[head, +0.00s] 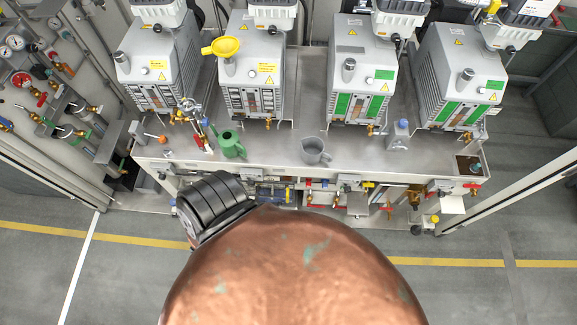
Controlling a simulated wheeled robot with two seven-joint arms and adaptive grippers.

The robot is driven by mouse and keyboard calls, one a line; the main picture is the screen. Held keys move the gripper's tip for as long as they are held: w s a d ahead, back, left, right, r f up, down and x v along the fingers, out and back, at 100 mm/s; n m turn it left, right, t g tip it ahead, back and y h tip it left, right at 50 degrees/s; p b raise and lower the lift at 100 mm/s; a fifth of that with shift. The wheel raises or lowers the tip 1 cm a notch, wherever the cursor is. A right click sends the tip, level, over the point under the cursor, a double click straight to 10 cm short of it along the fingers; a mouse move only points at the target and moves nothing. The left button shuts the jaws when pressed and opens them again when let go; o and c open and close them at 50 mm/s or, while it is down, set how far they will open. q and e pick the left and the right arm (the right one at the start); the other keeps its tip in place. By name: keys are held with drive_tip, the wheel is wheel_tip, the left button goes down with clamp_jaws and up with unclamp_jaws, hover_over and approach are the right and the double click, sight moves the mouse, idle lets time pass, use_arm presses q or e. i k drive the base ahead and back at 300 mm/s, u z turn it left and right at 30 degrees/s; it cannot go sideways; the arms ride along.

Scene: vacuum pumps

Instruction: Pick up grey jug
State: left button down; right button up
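The grey jug (314,152) stands upright on the metal bench, near its front edge and a little right of the middle in the head view. Its handle is on the right side. A green watering can (230,145) stands to its left on the same bench. Neither of my grippers shows in this view, so I cannot see how they stand relative to the jug. Nothing touches or covers the jug.
Several grey pumps stand behind on the bench (280,148); one bears a yellow funnel (222,46). A grey-blue bottle (400,134) stands right of the jug. Valves and pipes (352,200) run below the front edge. A copper dome and black ribbed part block the bottom middle.

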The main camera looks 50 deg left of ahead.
sight(312, 147)
drive_tip(key=k, duration=0.4)
drive_tip(key=u, duration=0.8)
